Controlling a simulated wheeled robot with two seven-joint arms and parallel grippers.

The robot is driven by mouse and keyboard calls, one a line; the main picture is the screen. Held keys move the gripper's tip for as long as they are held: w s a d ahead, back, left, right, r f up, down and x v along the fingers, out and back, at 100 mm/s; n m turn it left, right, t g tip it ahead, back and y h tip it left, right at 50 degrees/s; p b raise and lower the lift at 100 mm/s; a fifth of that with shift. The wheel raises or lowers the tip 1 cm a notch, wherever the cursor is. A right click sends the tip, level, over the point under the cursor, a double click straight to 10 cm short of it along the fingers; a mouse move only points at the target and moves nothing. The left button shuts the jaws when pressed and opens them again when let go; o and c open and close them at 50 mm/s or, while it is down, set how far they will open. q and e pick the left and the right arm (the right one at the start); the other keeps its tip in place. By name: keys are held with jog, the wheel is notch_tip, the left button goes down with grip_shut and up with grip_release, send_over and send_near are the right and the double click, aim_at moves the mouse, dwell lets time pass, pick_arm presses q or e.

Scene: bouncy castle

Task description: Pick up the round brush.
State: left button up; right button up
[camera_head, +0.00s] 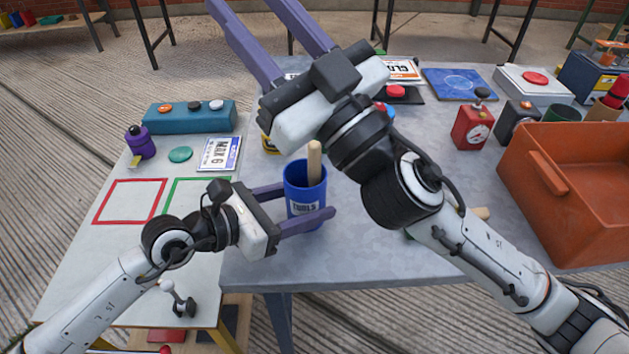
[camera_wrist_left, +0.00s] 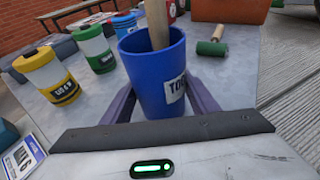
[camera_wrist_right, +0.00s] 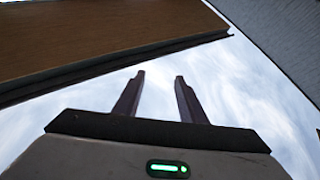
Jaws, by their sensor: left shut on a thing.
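A blue cup marked "TOOLS" (camera_head: 304,190) stands on the grey table and also shows in the left wrist view (camera_wrist_left: 155,65). A pale wooden handle (camera_head: 314,158) sticks up out of it; its lower end is hidden inside, so I cannot tell if it is the round brush. My left gripper (camera_head: 309,202) is shut on the blue cup, one finger on each side. My right gripper (camera_head: 246,4) is raised above the table, open and empty.
An orange bin (camera_head: 565,200) stands at the right. Yellow (camera_wrist_left: 48,72) and green (camera_wrist_left: 94,48) containers show in the left wrist view. A white side table (camera_head: 130,245) with red and green outlined squares is at the left. My right arm hides the table's middle.

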jog(key=d+f+m+t+h, duration=0.2)
jog(key=d+m+t+h, duration=0.1)
jog(key=m+h, duration=0.35)
jog(key=m+g+h, duration=0.1)
jog(key=m+h, duration=0.1)
jog(key=h, duration=0.3)
send_over(314, 147)
notch_tip(314, 147, down, 5)
jog(key=s+d+f+g+h, duration=0.25)
jog(key=s+f+g, duration=0.35)
jog(key=f, duration=0.4)
jog(key=x, duration=0.8)
jog(key=a+x, duration=0.1)
jog(key=x, duration=0.3)
jog(key=shift+s+f, duration=0.2)
jog(key=shift+f, duration=0.15)
jog(key=shift+c, duration=0.3)
grip_shut()
